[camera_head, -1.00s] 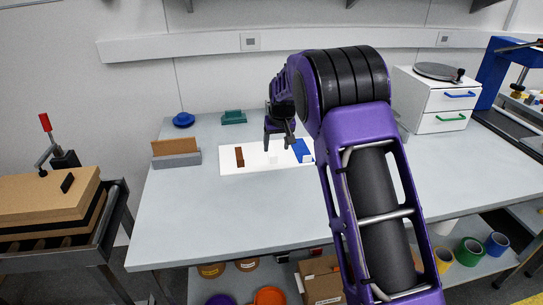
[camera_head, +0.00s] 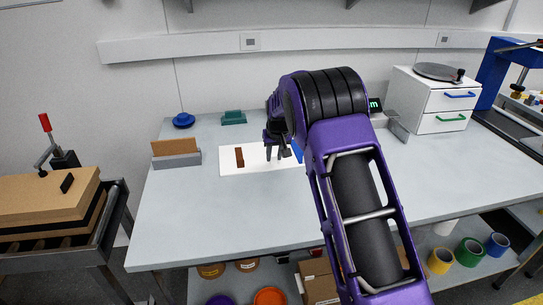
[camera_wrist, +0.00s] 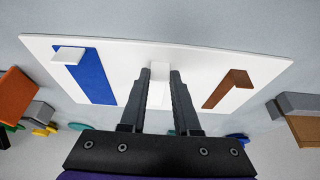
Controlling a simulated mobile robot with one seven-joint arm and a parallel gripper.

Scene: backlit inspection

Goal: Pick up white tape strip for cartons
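The white tape strip (camera_wrist: 159,97) lies on the white panel (camera_wrist: 220,48) in the wrist view, between the blue and brown strips. It is hard to tell from the panel by colour. My gripper (camera_wrist: 161,72) is open, with one finger on each side of the white strip. I cannot tell whether either finger touches it. In the head view my gripper (camera_head: 274,158) points down at the middle of the panel (camera_head: 228,166), and the white strip there is mostly hidden by the fingers.
A blue strip (camera_wrist: 92,79) with a white raised end (camera_wrist: 68,55) and a brown strip (camera_wrist: 228,88) lie on either side. The grey bench (camera_head: 200,225) is clear in front. A brown block in a grey holder (camera_head: 177,161) stands left; white drawers (camera_head: 432,105) stand right.

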